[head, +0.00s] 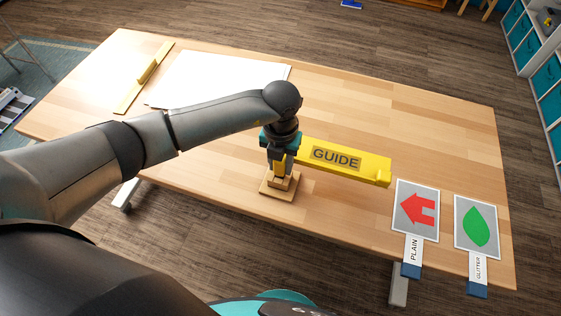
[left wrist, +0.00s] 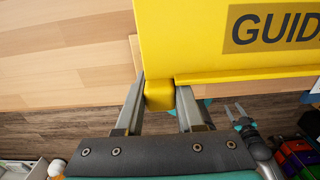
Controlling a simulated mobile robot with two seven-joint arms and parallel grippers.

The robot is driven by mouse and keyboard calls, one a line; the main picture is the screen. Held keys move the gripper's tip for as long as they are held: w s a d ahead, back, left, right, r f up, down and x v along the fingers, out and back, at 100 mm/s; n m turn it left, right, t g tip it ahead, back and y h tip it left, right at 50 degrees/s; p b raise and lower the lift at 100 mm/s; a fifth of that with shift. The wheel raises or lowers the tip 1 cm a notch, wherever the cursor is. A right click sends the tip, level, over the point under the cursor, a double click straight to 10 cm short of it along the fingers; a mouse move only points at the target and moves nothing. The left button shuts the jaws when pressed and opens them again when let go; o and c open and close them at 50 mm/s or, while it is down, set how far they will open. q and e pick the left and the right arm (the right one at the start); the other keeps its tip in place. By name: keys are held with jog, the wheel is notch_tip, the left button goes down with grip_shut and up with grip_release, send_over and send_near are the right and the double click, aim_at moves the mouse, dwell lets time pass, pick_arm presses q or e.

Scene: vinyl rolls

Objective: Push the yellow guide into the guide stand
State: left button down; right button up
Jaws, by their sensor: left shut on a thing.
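The yellow guide (head: 337,159) is a long bar marked GUIDE, reaching right from my left gripper (head: 280,172). The gripper is shut on a small yellow block at the guide's end, which shows between the fingers in the left wrist view (left wrist: 160,96). The guide stand (head: 278,187), a small stepped wooden block, is directly below the gripper. The fingers and guide end hide its top, so I cannot tell whether the guide touches it. My right gripper (left wrist: 236,112) shows small in the left wrist view, its fingers apart and empty.
Cards marked PLAIN (head: 416,212) and GLITTER (head: 476,228) lie at the table's right end. A white sheet (head: 215,78) and a yellow-edged wooden piece (head: 144,78) lie at the far left. The table (head: 420,120) is clear behind the guide.

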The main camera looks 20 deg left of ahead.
pick_arm(q)
jog(key=shift+f+b, duration=0.55)
jog(key=shift+f, duration=0.35)
dwell(1.4)
jog(key=shift+s+f, duration=0.15)
jog(key=shift+f, duration=0.1)
dwell(0.7)
jog(key=c, duration=0.5)
grip_release()
jog(key=shift+a, duration=0.1)
jog(key=shift+r, duration=0.1)
jog(key=shift+r+p, duration=0.5)
jog(key=shift+r, duration=0.05)
jog(key=shift+r+p, duration=2.55)
jog(key=shift+r, duration=0.45)
